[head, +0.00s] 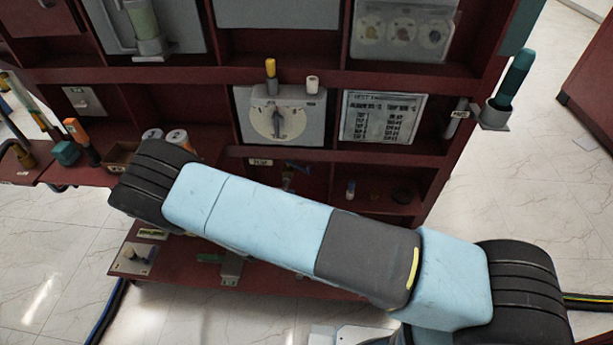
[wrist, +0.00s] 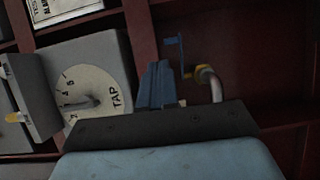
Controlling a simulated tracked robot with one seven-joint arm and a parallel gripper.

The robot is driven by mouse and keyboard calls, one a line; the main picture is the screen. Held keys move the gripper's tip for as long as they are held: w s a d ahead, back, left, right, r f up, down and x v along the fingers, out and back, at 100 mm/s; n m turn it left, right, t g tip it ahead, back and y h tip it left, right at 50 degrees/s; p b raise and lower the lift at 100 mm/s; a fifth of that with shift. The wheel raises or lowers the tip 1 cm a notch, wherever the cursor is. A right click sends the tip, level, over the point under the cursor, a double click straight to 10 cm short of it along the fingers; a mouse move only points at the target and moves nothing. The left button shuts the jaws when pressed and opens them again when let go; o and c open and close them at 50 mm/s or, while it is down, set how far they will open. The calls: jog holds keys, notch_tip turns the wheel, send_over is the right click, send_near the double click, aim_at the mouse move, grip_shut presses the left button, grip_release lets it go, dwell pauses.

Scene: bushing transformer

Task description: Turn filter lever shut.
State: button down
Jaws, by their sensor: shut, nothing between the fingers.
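The filter lever, a thin blue bar with a bend (wrist: 181,55), stands beside a grey bent pipe with a yellow collar (wrist: 207,80) in the wrist view. In the head view a small blue piece (head: 298,165), which looks like the same lever, shows in the shelf bay under the dial panel, partly behind my arm. My gripper (wrist: 158,66) shows in the wrist view as closed blue fingers on a dark mount. It is empty, with its tips just left of the lever. Whether they touch it I cannot tell. The head view hides my gripper behind my arm.
A grey panel with a TAP dial (head: 279,118) sits above the lever's bay; its dial (wrist: 93,95) is left of my fingers in the wrist view. A printed plate (head: 382,118) is to its right. Dark red shelf walls (wrist: 245,45) surround the bay.

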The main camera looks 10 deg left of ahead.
jog(key=f+y, duration=0.1)
jog(key=f, duration=0.1)
jog(key=n, duration=0.1)
send_near(308, 170)
jog(key=shift+t, duration=0.4)
jog(key=x, duration=0.7)
jog(key=shift+f, duration=0.25)
